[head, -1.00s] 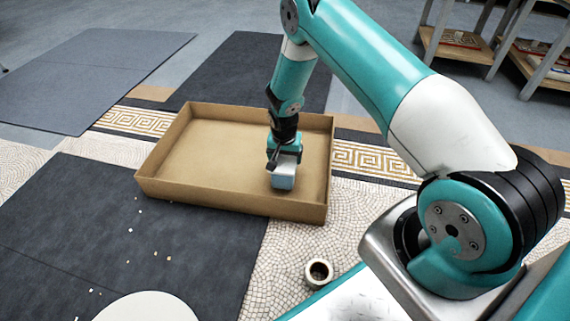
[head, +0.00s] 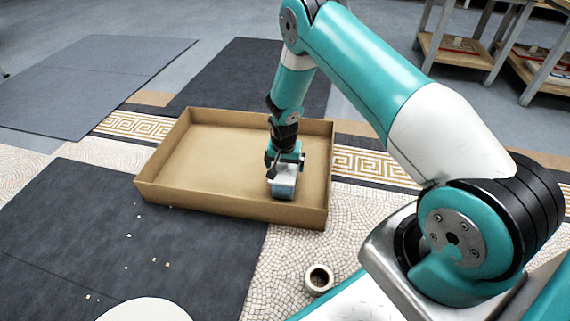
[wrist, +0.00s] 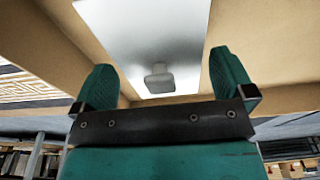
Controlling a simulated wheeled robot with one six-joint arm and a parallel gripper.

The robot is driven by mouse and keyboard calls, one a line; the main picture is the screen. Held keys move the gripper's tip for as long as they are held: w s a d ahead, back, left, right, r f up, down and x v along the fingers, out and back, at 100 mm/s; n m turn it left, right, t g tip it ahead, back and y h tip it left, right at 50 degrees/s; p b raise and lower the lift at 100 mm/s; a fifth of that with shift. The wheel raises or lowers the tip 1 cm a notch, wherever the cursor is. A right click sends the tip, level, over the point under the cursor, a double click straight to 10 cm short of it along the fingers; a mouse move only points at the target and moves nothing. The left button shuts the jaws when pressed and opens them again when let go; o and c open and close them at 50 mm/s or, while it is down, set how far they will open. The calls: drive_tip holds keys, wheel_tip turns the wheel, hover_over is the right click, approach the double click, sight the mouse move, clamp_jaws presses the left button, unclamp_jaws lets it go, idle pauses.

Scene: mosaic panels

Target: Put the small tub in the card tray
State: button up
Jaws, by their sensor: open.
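The small tub (head: 283,186) is a pale blue-white box inside the card tray, near its front right corner. The card tray (head: 225,205) is a shallow brown box on the floor. My gripper (head: 285,163) points down into the tray, just above the tub. In the wrist view my gripper (wrist: 164,82) has its teal fingers spread, with the pale tub (wrist: 145,40) beyond and between them. The tub appears to rest on the tray floor; its underside is hidden.
A small pale pot (head: 318,278) with a dark inside stands on the mosaic floor in front of the tray. Pale chips lie on the dark mat (head: 90,230) at left. A white round surface (head: 147,310) is at the front edge. Shelves (head: 470,45) stand at back right.

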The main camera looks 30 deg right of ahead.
drive_tip(key=s+a+r+n+y+p, duration=0.1)
drive_tip(key=s+a+r+n+p, duration=0.3)
drive_tip(key=r, duration=0.8)
drive_tip(key=s+a+r+n+y, duration=0.1)
drive_tip(key=s+a+r, duration=0.3)
drive_tip(key=r, duration=0.7)
drive_tip(key=s+a+r+n+y+p, duration=0.15)
drive_tip(key=a+r, duration=0.45)
drive_tip(key=r, duration=0.6)
drive_tip(key=s+a+r+n, duration=0.1)
drive_tip(key=s+r+n, duration=0.2)
drive_tip(key=s, duration=0.4)
drive_tip(key=s+a+r+n+g+y, duration=0.1)
drive_tip(key=s+a+r+n, duration=0.1)
drive_tip(key=s, duration=0.5)
drive_tip(key=s+a+r+n+y, duration=0.1)
drive_tip(key=s+a+r+n, duration=0.1)
drive_tip(key=s+r+n, duration=0.2)
drive_tip(key=s+r, duration=0.2)
drive_tip(key=s, duration=0.1)
drive_tip(key=shift+s+r+p, duration=0.15)
drive_tip(key=shift+r+p, duration=0.15)
drive_tip(key=shift+p, duration=0.05)
